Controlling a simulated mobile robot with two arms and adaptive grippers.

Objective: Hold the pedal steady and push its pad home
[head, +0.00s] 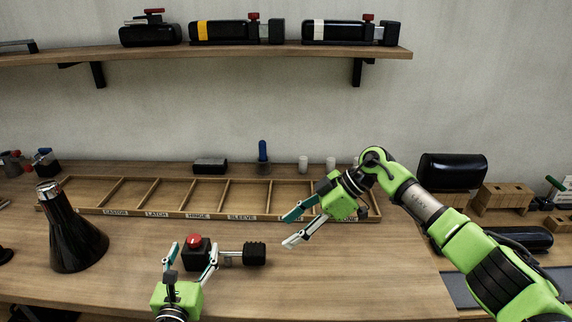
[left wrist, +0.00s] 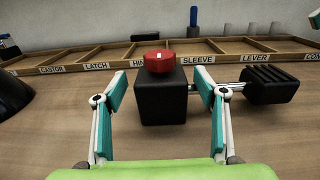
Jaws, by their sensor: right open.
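The pedal is a black block (head: 196,254) with a red knob (head: 194,240) on top. A metal rod runs right from it to a ribbed black pad (head: 255,254). In the left wrist view the block (left wrist: 162,98) stands upright on the table, with the pad (left wrist: 270,84) apart from it and bare rod between. My left gripper (head: 193,256) is open, a finger on either side of the block; in the left wrist view (left wrist: 161,88) gaps show beside both fingers. My right gripper (head: 287,232) is open and empty, above the table, right of the pad and further back.
A labelled wooden compartment tray (head: 130,212) lies behind the pedal. A dark cone with a metal top (head: 72,235) stands at left. A wooden block holder (head: 502,198) and black items are at right. A shelf (head: 200,52) hangs above. The table in front of the tray is mostly clear.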

